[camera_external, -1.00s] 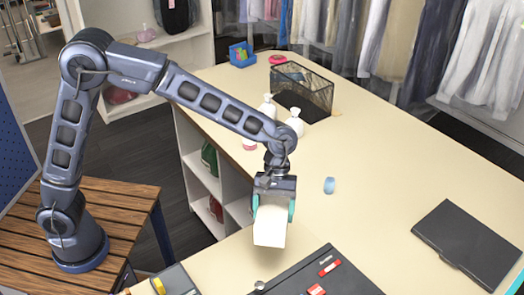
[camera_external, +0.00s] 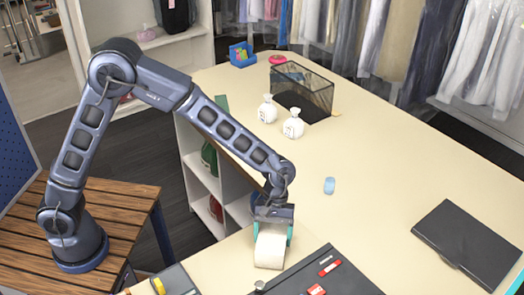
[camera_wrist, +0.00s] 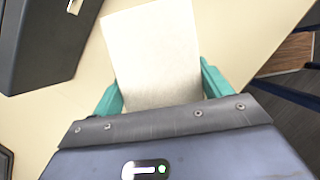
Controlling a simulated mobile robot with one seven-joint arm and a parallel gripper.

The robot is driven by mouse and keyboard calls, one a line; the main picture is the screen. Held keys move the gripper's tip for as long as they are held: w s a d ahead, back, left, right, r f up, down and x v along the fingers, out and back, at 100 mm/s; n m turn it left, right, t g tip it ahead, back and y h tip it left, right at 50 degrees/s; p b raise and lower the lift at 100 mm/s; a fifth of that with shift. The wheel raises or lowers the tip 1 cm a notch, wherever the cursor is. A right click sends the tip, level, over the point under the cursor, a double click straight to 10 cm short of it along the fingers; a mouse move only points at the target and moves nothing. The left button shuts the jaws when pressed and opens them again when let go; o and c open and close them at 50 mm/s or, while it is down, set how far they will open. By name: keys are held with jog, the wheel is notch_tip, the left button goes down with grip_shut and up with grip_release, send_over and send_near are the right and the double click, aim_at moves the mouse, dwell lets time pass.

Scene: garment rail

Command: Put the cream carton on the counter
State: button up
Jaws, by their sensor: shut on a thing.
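The cream carton (camera_external: 270,249) is a plain pale box between the teal fingers of my gripper (camera_external: 272,232), which is shut on it. In the external view the carton is low over the near part of the pale counter (camera_external: 380,180), left of the black case. Its lower end looks close to or on the counter top; I cannot tell whether it touches. In the wrist view the carton (camera_wrist: 153,55) fills the space between the two teal fingers (camera_wrist: 160,92), with the counter (camera_wrist: 235,30) behind it.
A black case (camera_external: 322,275) with red items lies right of the carton.

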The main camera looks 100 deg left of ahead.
jog(key=shift+f, duration=0.15)
jog(key=o, duration=1.1)
